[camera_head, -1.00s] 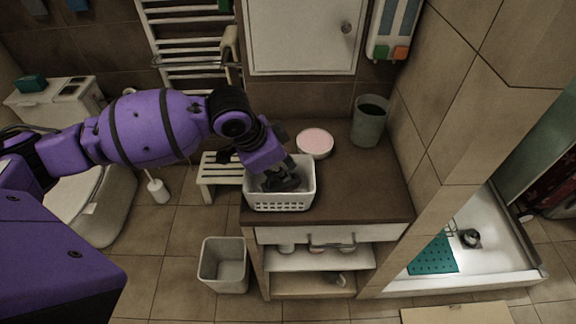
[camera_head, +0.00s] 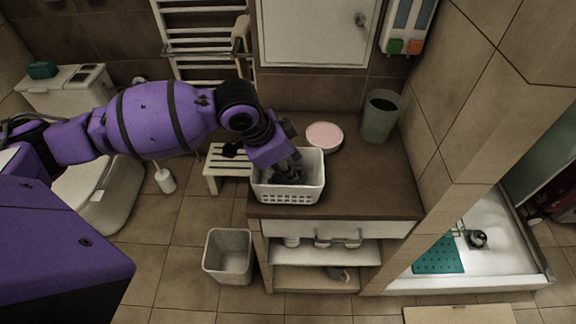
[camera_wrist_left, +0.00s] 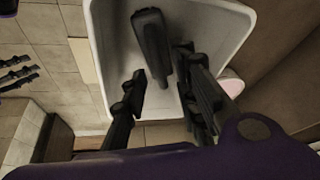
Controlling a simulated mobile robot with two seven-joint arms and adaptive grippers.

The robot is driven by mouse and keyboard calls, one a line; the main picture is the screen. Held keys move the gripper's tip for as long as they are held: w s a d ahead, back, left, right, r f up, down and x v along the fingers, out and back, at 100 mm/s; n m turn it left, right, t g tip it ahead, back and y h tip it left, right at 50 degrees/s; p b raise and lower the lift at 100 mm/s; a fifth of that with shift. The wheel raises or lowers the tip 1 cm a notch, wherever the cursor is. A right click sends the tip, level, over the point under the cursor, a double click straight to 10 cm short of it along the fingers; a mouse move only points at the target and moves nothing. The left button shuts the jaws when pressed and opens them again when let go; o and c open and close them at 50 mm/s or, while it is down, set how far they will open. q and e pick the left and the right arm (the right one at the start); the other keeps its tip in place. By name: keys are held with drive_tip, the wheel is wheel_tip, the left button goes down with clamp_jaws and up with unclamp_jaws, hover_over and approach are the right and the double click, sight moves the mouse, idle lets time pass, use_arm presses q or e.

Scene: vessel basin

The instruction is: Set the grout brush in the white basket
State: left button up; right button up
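The white basket (camera_head: 291,194) stands on the brown counter and also fills much of the left wrist view (camera_wrist_left: 104,62). A dark, long object, apparently the grout brush (camera_wrist_left: 152,45), lies inside it in the left wrist view, its lower end between my fingers. My left gripper (camera_head: 288,170) points down into the basket. Its fingers (camera_wrist_left: 165,98) are spread, with a visible gap between the left finger and the brush. In the head view the gripper and basket wall hide the brush.
A pink-topped round box (camera_head: 324,136) and a grey-green cup (camera_head: 380,116) stand behind the basket on the counter (camera_head: 365,185). A bin (camera_head: 228,256) is on the floor, and a slatted stool (camera_head: 228,160) is left of the counter. The counter's right part is clear.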

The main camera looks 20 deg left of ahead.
use_arm(q)
drive_tip(key=p+v, duration=0.1)
drive_tip(key=v, duration=1)
drive_tip(key=shift+r, duration=0.35)
use_arm(e)
drive_tip(key=shift+w+a+r, duration=0.25)
drive_tip(key=shift+w+r, duration=0.3)
drive_tip(key=shift+r, duration=0.2)
